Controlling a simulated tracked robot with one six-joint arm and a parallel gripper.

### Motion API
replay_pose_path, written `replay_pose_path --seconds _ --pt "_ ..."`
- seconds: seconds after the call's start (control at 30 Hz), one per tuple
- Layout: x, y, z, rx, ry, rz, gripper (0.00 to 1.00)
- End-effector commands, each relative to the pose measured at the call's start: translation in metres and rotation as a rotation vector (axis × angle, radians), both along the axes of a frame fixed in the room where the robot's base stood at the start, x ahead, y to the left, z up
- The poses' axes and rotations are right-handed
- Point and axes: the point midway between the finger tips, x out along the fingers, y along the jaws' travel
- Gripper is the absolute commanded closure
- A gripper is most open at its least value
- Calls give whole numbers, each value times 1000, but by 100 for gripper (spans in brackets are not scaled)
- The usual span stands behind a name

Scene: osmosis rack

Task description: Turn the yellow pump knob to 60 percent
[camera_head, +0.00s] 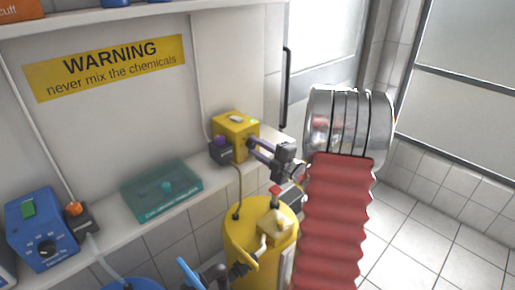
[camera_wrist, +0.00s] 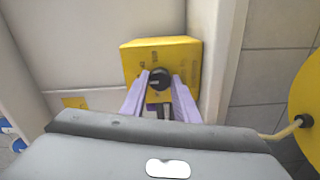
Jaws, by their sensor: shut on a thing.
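The yellow pump box (camera_head: 236,132) stands on the white shelf at the wall, near its right end. It fills the upper middle of the wrist view (camera_wrist: 185,55). Its round black knob (camera_wrist: 159,79) is on the face toward me. My gripper (camera_head: 252,147) reaches the box from the right, with purple fingers. In the wrist view the fingers (camera_wrist: 159,85) stand on either side of the knob and are shut on it. The fingers hide the knob in the head view. The scale marks around the knob are too small to read.
A yellow tank (camera_head: 245,237) with a red-topped valve stands below the pump. A teal box (camera_head: 162,190) and a blue pump box (camera_head: 42,228) with a black knob are farther left. A tube (camera_wrist: 285,132) runs beside my gripper to the tank.

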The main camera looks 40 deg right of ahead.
Motion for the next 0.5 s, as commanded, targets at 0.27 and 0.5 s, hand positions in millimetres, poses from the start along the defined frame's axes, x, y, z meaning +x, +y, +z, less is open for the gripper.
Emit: replay_pose_path --seconds 0.27,0.5 --pt "0 4 -4 -12 6 8 95" --pt "0 4 -4 -10 7 8 69"
